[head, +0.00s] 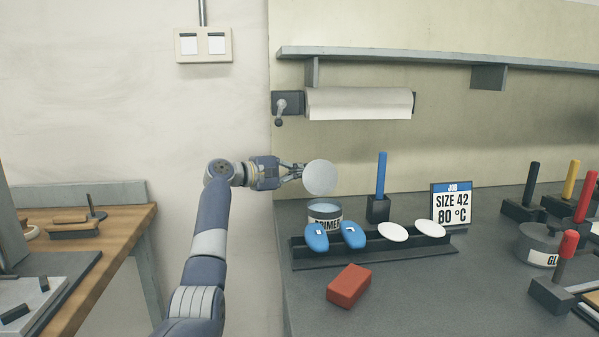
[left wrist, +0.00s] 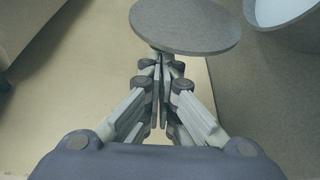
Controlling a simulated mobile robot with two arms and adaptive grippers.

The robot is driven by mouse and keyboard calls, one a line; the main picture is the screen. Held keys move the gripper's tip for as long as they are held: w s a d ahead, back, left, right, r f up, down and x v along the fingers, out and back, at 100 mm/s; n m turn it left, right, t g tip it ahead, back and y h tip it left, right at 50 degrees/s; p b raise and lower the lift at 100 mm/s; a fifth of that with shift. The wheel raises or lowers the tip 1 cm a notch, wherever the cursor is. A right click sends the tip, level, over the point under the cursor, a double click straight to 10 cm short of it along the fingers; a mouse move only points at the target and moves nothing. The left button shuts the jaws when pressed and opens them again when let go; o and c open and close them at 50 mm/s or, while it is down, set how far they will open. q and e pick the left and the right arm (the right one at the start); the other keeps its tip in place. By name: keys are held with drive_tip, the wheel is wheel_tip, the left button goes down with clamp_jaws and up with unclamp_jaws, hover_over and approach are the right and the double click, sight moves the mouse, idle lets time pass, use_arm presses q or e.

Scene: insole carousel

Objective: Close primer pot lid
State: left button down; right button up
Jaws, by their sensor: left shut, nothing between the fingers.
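The primer pot (head: 325,225) stands on the grey bench, its mouth uncovered and pale inside; part of it shows in the left wrist view (left wrist: 290,14). The round lid (head: 320,177) is raised and tilted above the pot, its pale face towards the head camera. In the left wrist view the lid (left wrist: 187,24) is a grey disc just past my fingertips. My left gripper (head: 301,172) is shut and empty, beside the lid's left edge; I cannot tell whether it touches. Any join between lid and pot is hidden. My right gripper is out of view.
A dark rack (head: 372,258) with blue and white insoles stands right in front of the pot. A red block (head: 348,285) lies nearer. A blue-handled tool (head: 381,175) stands to the right. A paper roll (head: 359,103) and shelf (head: 430,57) are on the wall above.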

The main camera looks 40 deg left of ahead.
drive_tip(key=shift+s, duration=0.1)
use_arm(q)
drive_tip(key=shift+s+d+r+m, duration=0.1)
drive_tip(key=shift+s+r+m, duration=0.05)
drive_tip(key=shift+m, duration=0.15)
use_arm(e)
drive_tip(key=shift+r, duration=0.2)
